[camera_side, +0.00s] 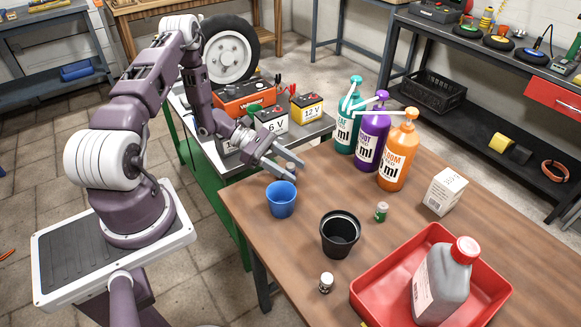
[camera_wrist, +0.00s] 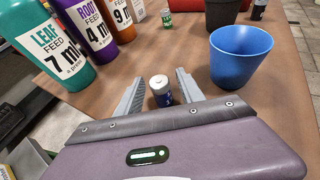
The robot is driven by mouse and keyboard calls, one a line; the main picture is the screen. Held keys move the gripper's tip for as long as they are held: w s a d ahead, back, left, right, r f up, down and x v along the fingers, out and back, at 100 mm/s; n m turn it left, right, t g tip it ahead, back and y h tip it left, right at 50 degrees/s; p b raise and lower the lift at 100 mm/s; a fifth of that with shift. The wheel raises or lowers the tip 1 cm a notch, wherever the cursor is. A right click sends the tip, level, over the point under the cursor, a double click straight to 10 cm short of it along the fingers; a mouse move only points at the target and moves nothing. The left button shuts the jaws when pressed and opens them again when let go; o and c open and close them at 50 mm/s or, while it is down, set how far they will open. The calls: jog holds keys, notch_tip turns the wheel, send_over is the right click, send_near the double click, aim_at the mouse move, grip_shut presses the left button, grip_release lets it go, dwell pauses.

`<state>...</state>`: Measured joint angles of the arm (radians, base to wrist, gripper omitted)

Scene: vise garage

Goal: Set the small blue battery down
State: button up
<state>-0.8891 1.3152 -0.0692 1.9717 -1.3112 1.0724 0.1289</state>
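The small blue battery (camera_wrist: 161,91) has a pale top and stands upright between the fingers of my gripper (camera_wrist: 163,91) in the wrist view. The fingers are apart, with a narrow gap showing on each side of the battery. In the side view my gripper (camera_side: 286,168) is low over the near-left part of the wooden table (camera_side: 300,240), with the pale battery top (camera_side: 290,166) at its fingertips. The battery appears to be at table level; its base is mostly hidden by my gripper, so contact is hard to see.
A blue cup (camera_side: 282,198) stands close by, with a black pot (camera_side: 340,234) beyond it. Teal (camera_side: 346,112), purple (camera_side: 372,138) and orange (camera_side: 398,152) bottles stand behind. A green battery (camera_side: 381,212), another small battery (camera_side: 326,283) and a red tray (camera_side: 487,290) are further right.

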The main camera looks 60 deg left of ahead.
jog(key=shift+r, duration=0.2)
jog(key=v, duration=1.1)
jog(key=s+d+r+m+g+y, duration=0.2)
jog(key=d+r+m+g+y, duration=0.15)
jog(key=d+r+m, duration=0.5)
jog(key=s+d+r+m+g+y, duration=0.15)
jog(key=d+r+m+g, duration=0.35)
jog(key=r, duration=0.7)
jog(key=s+d+r+m+t+y, duration=0.3)
jog(key=s+m, duration=0.2)
jog(key=s, duration=0.1)
jog(key=s+d+r+m+t+y, duration=0.3)
jog(key=s+d+r+m+t, duration=0.1)
jog(key=s+m, duration=0.2)
jog(key=shift+s+d, duration=0.3)
jog(key=shift+s, duration=0.45)
